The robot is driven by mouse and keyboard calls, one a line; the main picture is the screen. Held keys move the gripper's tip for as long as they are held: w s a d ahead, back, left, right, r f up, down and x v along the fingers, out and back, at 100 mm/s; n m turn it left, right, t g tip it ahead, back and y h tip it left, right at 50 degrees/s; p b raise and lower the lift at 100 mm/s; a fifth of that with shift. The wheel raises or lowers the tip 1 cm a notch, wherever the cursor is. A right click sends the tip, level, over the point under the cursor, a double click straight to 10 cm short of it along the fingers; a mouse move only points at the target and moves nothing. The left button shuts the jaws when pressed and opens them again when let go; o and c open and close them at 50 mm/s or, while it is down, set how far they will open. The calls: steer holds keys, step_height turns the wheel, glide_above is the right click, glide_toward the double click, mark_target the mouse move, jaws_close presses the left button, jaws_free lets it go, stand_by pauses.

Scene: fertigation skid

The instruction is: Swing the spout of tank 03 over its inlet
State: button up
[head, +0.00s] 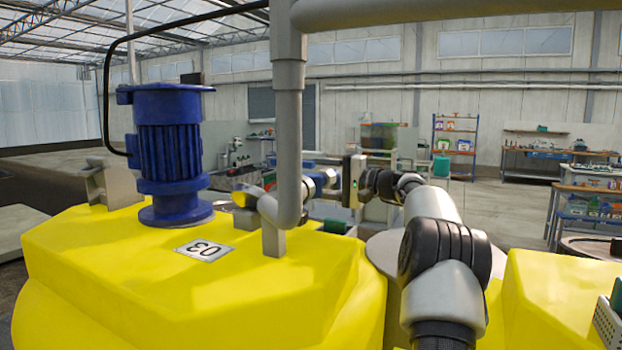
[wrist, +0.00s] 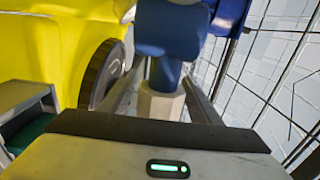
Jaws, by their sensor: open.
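Tank 03 is the yellow tank (head: 130,255) in the head view, with its number plate (head: 204,251) upside down on top. In the wrist view, its yellow side (wrist: 70,35) appears to fill the upper left. My gripper (wrist: 163,80) is open, its fingers on either side of a blue fitting (wrist: 168,30) with a pale faceted collar (wrist: 160,104); I cannot tell whether they touch it. This may be part of the spout. A dark round ring (wrist: 101,74), possibly the inlet, lies left of the fingers. In the head view my gripper is small and partly hidden behind pipework.
A blue motor (head: 168,150) stands on the tank. A thick grey pipe (head: 289,130) comes down in front of my gripper in the head view. Another yellow tank (head: 560,300) is at right. Shelves (head: 455,145) and benches stand farther back, beyond open floor.

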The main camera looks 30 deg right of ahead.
steer(key=b+v, duration=0.2)
steer(key=v, duration=1.5)
steer(key=shift+s, duration=0.2)
